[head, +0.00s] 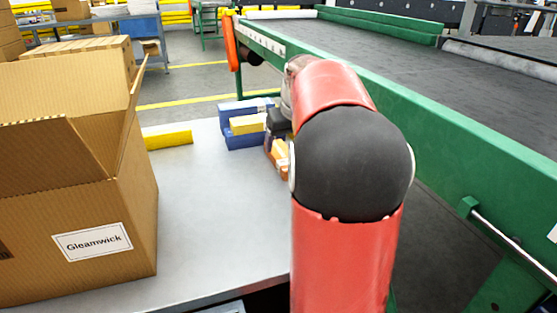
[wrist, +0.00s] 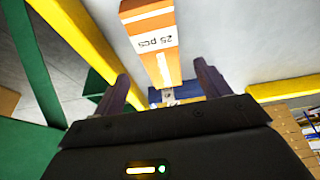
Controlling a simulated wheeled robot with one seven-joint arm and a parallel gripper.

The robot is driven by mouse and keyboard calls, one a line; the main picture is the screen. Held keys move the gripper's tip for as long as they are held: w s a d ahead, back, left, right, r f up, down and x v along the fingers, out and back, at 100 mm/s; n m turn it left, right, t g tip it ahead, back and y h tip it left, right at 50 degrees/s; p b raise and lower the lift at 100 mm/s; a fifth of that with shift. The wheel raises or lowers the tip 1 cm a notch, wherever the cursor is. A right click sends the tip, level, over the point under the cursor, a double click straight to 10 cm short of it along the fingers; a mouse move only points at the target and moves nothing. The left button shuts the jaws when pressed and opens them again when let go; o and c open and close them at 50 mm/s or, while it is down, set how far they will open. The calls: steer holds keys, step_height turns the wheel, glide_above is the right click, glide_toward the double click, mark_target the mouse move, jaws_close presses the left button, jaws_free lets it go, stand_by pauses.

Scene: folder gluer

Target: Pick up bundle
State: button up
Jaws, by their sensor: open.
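An orange bundle with a white band reading "25 pcs" (wrist: 152,40) lies ahead of my gripper (wrist: 161,72) in the wrist view, roughly in line with the gap between the two fingers. The fingers are apart and nothing is clamped between them. In the head view the orange bundle (head: 280,155) shows only partly on the grey table, beside my dark gripper (head: 277,122); my red and black arm hides the rest. Blue bundles (head: 243,140) and a yellow bundle (head: 247,123) lie just left of it.
An open cardboard box labelled Gleamwick (head: 90,210) stands on the table (head: 215,215) at the left. The table's middle is clear.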

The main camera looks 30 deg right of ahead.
mark_target(283, 154)
steer(key=x, duration=0.4)
steer(key=shift+w+f, duration=0.3)
steer(key=shift+f, duration=0.05)
steer(key=c, duration=1.1)
